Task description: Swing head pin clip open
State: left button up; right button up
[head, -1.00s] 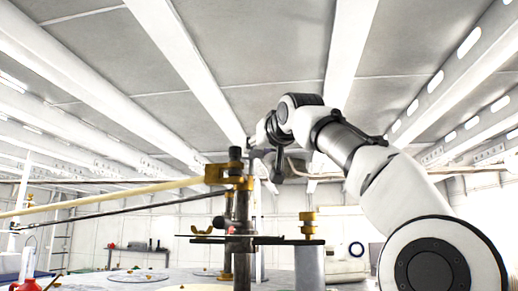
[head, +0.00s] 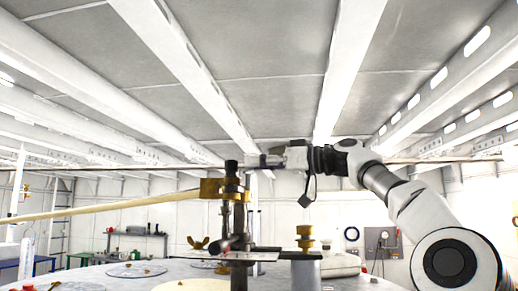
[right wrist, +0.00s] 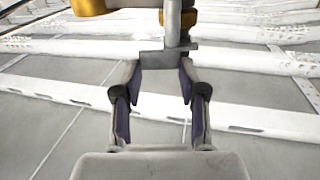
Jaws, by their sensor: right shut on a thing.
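A dark upright pin (head: 231,167) rises through a brass fitting (head: 211,189) at the top of a dark post (head: 239,275) in the head view. A pale boom (head: 100,208) runs left from the fitting. My right gripper (head: 256,162) comes in from the right beside the pin top. In the right wrist view its fingers (right wrist: 161,68) are shut on a small grey block, which I take to be the clip (right wrist: 164,58). The block sits against a grey pin (right wrist: 173,22). Whether the clip is open cannot be told. My left gripper is out of view.
A brass wing nut (head: 197,243) and a brass knob (head: 305,238) stand near the post. A long thin rod (head: 100,168) runs across behind. A round grey table (head: 85,275) lies below.

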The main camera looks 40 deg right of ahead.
jog(key=shift+w+f+n+g+y+p, duration=0.1)
jog(key=shift+w+n+g+y+p, duration=0.1)
jog(key=shift+n+g+y+p, duration=0.55)
jog(key=shift+f+t, duration=0.1)
jog(key=shift+t, duration=0.15)
jog(key=o, duration=0.9)
jog(key=shift+c, duration=0.2)
jog(key=shift+b, duration=0.3)
